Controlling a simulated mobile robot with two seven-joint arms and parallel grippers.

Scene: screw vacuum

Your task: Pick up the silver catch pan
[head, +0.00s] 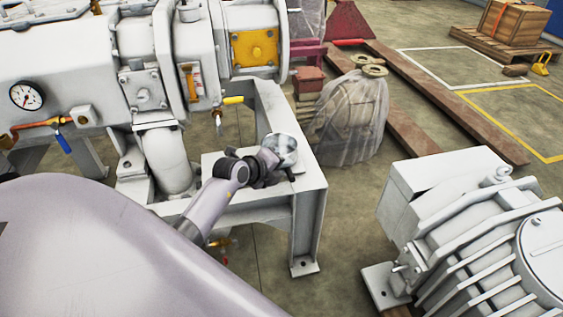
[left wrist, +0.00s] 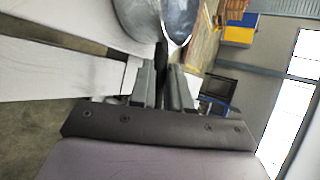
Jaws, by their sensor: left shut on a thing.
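The silver catch pan (head: 283,148) is a small round metal dish on the white stand (head: 308,190) below the pump, near the stand's right end. My left gripper (head: 270,160) reaches it from the lower left and is shut on the pan's near side. In the left wrist view the shiny pan (left wrist: 182,18) shows at the top, with its wall at the fingertips of the gripper (left wrist: 163,60). The pan looks tilted in that view because the camera is rolled. I cannot tell whether the pan still touches the stand. My right gripper is not in view.
The large white pump with a gauge (head: 27,96) and a yellow-handled valve (head: 233,100) stands above and behind the gripper. A plastic-wrapped item (head: 350,118) is behind the stand. A grey ribbed motor (head: 470,235) is at right. Open floor lies between stand and motor.

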